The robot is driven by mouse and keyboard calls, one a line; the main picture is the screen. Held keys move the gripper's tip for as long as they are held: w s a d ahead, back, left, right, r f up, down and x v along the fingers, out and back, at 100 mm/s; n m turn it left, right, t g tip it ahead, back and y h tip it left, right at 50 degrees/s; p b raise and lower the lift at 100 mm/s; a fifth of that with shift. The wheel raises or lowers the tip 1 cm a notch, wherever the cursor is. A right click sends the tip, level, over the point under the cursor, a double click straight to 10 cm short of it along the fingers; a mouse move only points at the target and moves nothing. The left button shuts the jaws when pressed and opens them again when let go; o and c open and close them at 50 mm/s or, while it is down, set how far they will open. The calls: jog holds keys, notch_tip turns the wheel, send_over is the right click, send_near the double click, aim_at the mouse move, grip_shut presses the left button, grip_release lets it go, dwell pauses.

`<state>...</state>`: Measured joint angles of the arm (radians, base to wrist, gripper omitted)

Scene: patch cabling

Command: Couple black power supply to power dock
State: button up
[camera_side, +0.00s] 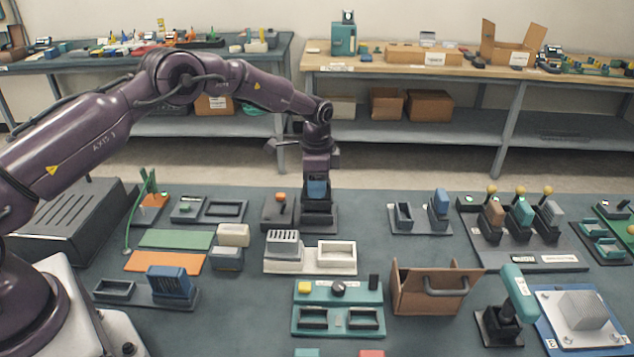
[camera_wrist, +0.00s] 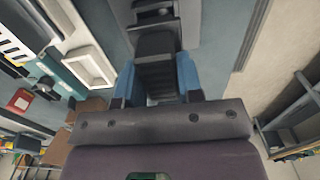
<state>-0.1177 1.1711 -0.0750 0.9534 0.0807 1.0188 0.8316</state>
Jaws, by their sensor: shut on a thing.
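My gripper (camera_side: 317,196) points straight down over a dark grey dock with an orange-topped post (camera_side: 281,197), at the middle back of the mat. In the wrist view its two blue fingers (camera_wrist: 157,70) are shut on the sides of a black ribbed block, which I take as the black power supply (camera_wrist: 155,45). In the side view the black block (camera_side: 318,212) stands upright below the fingers, at the right part of the dock. The dock, which I take as the power dock (camera_side: 279,222), also shows beyond the block in the wrist view (camera_wrist: 154,6). I cannot tell whether the block is fully seated.
A white tray unit (camera_side: 337,258) and a teal panel with knobs (camera_side: 338,306) stand in front. A two-slot holder (camera_side: 420,219) is to the right, with clear mat between. A brown open box with a handle (camera_side: 407,290) stands front right.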

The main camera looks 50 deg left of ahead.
aim_at(311, 200)
jog(key=shift+f, duration=1.6)
jog(key=o, duration=1.1)
notch_tip(311, 200, up, 13)
jog(key=shift+n, duration=0.3)
jog(key=s+d+r+n+t, duration=0.1)
jog(key=s+r, duration=0.4)
jog(key=s, duration=0.7)
jog(key=s+d+r+n+t, duration=0.2)
jog(key=s+r+n, duration=0.2)
jog(key=s, duration=0.8)
jog(key=s+d+r+n+t, duration=0.1)
jog(key=s+r+n+t, duration=0.1)
jog(key=s+r, duration=0.6)
jog(key=shift+s+d+r+n+t, duration=0.15)
jog(key=shift+s+n, duration=0.2)
jog(key=shift+s, duration=0.65)
jog(key=shift+s+d+r+n+t, duration=0.15)
jog(key=shift+s+n, duration=0.2)
jog(key=shift+s, duration=0.6)
